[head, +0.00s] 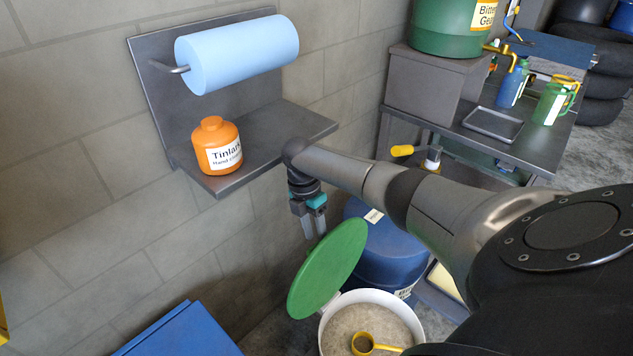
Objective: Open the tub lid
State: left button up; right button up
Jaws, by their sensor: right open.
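The tub (415,322) is a white round container at the bottom centre, filled with a pale grainy material. A yellow scoop (363,343) lies in it. The green lid (329,268) stands tilted up at the tub's left rear edge, leaving the tub's mouth uncovered. My right gripper (308,228) hangs pointing down, just above the lid's upper edge. Its fingers are open with nothing seen between them. I cannot tell whether a fingertip touches the lid. My left gripper is out of view.
A wall shelf (270,150) holds an orange hand cleaner bottle (216,146) under a blue paper roll (240,52). A blue drum (385,250) stands behind the tub. A blue box (180,333) is at lower left.

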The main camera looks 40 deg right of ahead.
jog(key=p+v, duration=0.1)
jog(key=v, duration=1.1)
jog(key=shift+r, duration=0.4)
